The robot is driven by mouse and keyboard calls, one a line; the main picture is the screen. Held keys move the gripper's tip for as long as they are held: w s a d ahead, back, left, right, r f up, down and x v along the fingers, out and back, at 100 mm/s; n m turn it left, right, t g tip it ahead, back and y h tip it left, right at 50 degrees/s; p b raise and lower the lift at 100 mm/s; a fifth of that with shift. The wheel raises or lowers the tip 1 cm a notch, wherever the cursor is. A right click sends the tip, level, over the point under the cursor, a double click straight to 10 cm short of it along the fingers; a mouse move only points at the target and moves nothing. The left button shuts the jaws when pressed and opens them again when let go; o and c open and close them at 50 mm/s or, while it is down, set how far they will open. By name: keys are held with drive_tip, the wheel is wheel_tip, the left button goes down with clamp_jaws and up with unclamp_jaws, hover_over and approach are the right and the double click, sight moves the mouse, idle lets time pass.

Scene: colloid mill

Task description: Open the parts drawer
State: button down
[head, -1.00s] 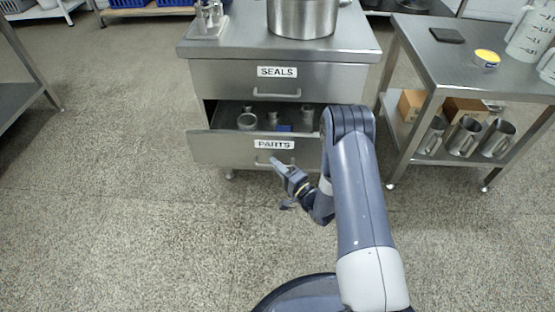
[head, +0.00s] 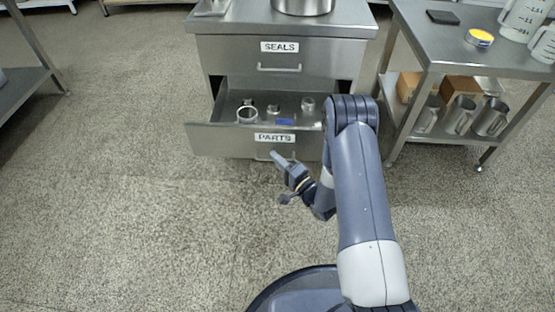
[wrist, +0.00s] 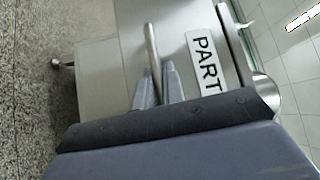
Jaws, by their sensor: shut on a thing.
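The parts drawer (head: 215,139) is the lower drawer of a steel cabinet, labelled PARTS, and it is pulled well out. Metal rings, small fittings and a blue piece show inside it. My gripper (head: 278,157) is at the front of this drawer, at its handle. In the wrist view my gripper's fingers (wrist: 154,88) stand on both sides of the drawer handle (wrist: 152,45) and are shut on it. The PARTS label (wrist: 206,62) is just right of the fingers there. In the head view my gripper hides part of the handle.
The SEALS drawer (head: 228,54) above is shut. A steel pot (head: 303,5) stands on the cabinet top. A side table (head: 425,50) with jugs and a lower shelf stands close on the right. Another table (head: 22,85) is at the far left. The floor between is clear.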

drive_tip(key=c, duration=1.8)
unclamp_jaws()
drive_tip(key=p+v, duration=0.2)
drive_tip(key=v, duration=0.9)
drive_tip(key=shift+a+p, duration=0.1)
drive_tip(key=shift+p, duration=0.2)
drive_tip(key=b+x, duration=0.2)
drive_tip(key=x, duration=0.9)
drive_tip(key=shift+b, duration=0.3)
drive_tip(key=shift+w, duration=0.1)
drive_tip(key=shift+f, duration=0.15)
